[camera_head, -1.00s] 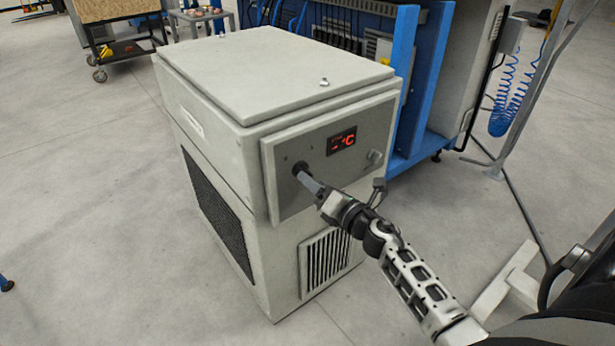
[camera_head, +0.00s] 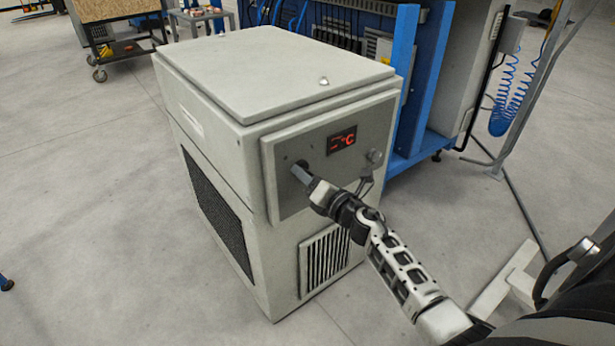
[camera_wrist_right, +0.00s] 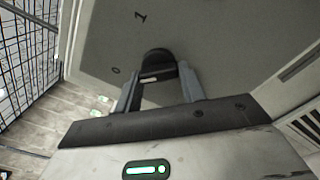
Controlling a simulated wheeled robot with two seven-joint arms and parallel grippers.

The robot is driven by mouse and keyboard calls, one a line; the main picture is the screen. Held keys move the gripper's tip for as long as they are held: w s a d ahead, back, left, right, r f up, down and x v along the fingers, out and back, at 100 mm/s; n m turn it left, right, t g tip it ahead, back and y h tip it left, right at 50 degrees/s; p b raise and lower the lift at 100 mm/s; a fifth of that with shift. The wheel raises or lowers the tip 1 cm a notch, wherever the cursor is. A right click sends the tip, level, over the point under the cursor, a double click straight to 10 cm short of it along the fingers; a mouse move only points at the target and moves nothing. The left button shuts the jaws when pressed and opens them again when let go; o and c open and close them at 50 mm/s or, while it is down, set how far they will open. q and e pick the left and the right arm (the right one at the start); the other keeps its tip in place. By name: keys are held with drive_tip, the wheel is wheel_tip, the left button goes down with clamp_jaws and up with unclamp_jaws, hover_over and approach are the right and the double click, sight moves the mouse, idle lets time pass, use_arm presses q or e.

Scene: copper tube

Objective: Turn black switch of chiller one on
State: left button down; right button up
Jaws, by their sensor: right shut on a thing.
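The chiller (camera_head: 255,75) is a grey-white box with a sloped front panel (camera_head: 285,205). Its black switch (camera_head: 299,166) is on the left of the panel, mostly hidden by my gripper in the head view. In the right wrist view the round black switch (camera_wrist_right: 158,62) sits between my two fingers, with a "0" and a "1" marked on the panel near it. My right gripper (camera_head: 304,175) is shut on the switch; it also shows in the right wrist view (camera_wrist_right: 160,88). The red display (camera_head: 341,140) is lit and reads "°C" with dashes. My left gripper is out of view.
A small round knob (camera_head: 375,157) is right of the display. A vent grille (camera_head: 324,262) is below the panel. A blue frame (camera_head: 408,90) stands close behind the chiller. The floor (camera_head: 90,230) to the left is clear.

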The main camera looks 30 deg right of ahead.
use_arm(q)
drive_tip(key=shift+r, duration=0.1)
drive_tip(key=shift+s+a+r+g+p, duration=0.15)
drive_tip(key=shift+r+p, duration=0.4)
drive_tip(key=shift+p, duration=1)
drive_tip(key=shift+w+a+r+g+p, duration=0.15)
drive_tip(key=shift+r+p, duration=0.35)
drive_tip(key=shift+p, duration=1.05)
use_arm(e)
drive_tip(key=shift+r+m, duration=0.2)
drive_tip(key=shift+m, duration=4.25)
drive_tip(key=shift+r+m, duration=0.15)
drive_tip(key=shift+m, duration=4.3)
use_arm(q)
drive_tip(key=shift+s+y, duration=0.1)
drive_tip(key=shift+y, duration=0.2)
use_arm(e)
drive_tip(key=o, duration=1)
drive_tip(key=shift+s, duration=0.15)
